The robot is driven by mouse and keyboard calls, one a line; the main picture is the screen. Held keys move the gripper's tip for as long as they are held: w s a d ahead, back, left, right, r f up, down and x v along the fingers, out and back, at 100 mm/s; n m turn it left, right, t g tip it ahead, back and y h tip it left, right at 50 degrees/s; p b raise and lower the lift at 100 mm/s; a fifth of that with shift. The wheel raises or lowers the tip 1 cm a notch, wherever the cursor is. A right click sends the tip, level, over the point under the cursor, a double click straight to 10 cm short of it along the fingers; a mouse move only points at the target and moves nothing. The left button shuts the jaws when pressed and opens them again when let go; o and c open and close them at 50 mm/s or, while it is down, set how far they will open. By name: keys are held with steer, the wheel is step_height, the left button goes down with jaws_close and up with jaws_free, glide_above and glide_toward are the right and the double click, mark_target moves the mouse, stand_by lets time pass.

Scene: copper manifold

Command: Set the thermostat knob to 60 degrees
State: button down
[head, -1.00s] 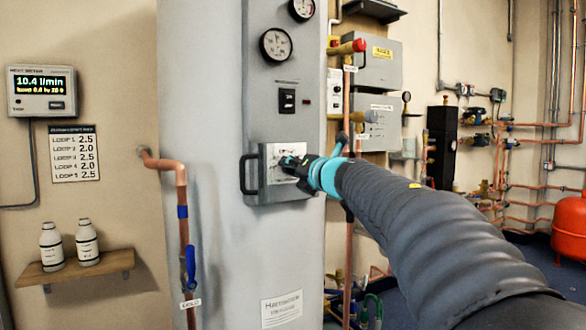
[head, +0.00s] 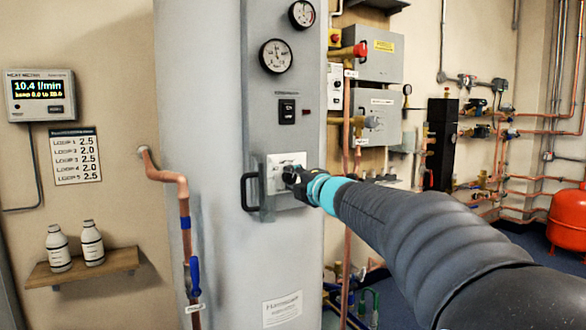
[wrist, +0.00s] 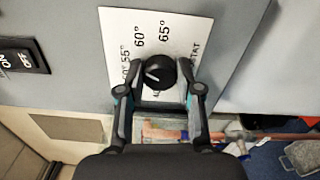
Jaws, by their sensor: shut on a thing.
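The thermostat knob (wrist: 160,72) is round and black, with a white pointer line, on a white dial plate (wrist: 190,50) in the wrist view. The plate carries printed marks including 55°, 60° and 65°. The pointer line aims toward the left side of the dial, near the lower marks; its exact reading is too small to tell. My gripper (wrist: 159,88) is shut on the knob, one finger on each side. In the head view my gripper (head: 293,176) is at the white plate (head: 286,160) and hides the knob.
A black handle (head: 248,192) stands out left of the plate. A rocker switch (head: 287,111) and a gauge (head: 275,56) sit above it. Copper pipes (head: 347,230) and grey boxes (head: 375,116) are on the right. A shelf (head: 100,264) with bottles is at left.

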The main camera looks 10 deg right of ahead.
steer(key=m+p, duration=0.2)
steer(key=m, duration=0.3)
steer(key=shift+m, duration=0.3)
stand_by(0.4)
steer(key=c, duration=0.8)
jaws_free()
steer(key=shift+o, duration=0.2)
steer(key=shift+s, duration=0.1)
steer(key=v, duration=1.2)
